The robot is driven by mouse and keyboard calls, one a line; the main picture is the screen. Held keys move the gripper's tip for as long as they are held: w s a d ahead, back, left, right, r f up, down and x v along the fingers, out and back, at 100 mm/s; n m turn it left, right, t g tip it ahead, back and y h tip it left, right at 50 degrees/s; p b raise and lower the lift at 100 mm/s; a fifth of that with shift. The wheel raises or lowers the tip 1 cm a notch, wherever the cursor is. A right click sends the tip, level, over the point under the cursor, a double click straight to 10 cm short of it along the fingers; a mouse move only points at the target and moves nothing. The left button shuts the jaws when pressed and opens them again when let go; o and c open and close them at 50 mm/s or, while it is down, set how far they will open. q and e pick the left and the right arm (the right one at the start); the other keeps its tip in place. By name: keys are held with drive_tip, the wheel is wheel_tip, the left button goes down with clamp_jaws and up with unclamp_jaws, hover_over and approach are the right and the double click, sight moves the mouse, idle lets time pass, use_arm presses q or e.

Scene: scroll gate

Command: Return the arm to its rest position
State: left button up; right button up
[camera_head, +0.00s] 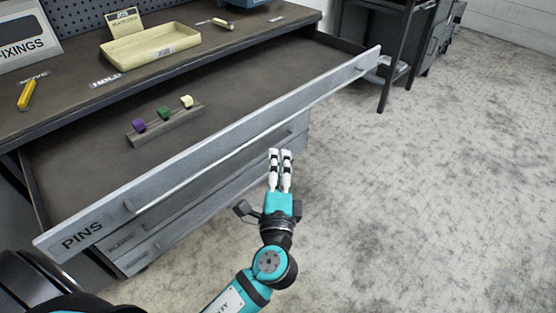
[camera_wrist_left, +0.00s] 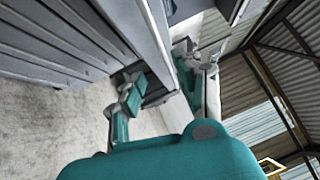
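My left arm comes in from the bottom of the head view. I cannot tell the exact distance from the fingertips to the drawer front. My right gripper is not in view.
A wooden rack (camera_head: 165,125) with purple, green and cream pieces lies in the drawer. A yellow tray (camera_head: 150,48) and a yellow-handled tool (camera_head: 26,95) lie on the bench top. A dark frame (camera_head: 400,50) stands at the back right. The floor (camera_head: 430,200) to the right is clear.

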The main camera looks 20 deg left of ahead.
use_arm(q)
drive_tip(key=s+a+f+n+g+h, duration=0.1)
drive_tip(key=s+f+n+g, duration=0.2)
drive_tip(key=f, duration=0.9)
drive_tip(key=s+a+f+n+g+h, duration=0.1)
drive_tip(key=s+f+g+h, duration=0.2)
drive_tip(key=f, duration=0.8)
drive_tip(key=s+a+f+n+g, duration=0.15)
drive_tip(key=s+f+g, duration=0.3)
drive_tip(key=f, duration=0.75)
drive_tip(key=s+d+f+n+g+h, duration=0.1)
drive_tip(key=s+f+n+g+h, duration=0.35)
drive_tip(key=s+f, duration=0.9)
drive_tip(key=s+a+r+n+g+p, duration=0.1)
drive_tip(key=s+p, duration=0.6)
drive_tip(key=s, duration=0.1)
drive_tip(key=s+a+r+n+g+y+p, duration=0.1)
drive_tip(key=s+p, duration=0.7)
drive_tip(key=shift+s+r+n, duration=0.35)
drive_tip(key=shift+s+n, duration=0.05)
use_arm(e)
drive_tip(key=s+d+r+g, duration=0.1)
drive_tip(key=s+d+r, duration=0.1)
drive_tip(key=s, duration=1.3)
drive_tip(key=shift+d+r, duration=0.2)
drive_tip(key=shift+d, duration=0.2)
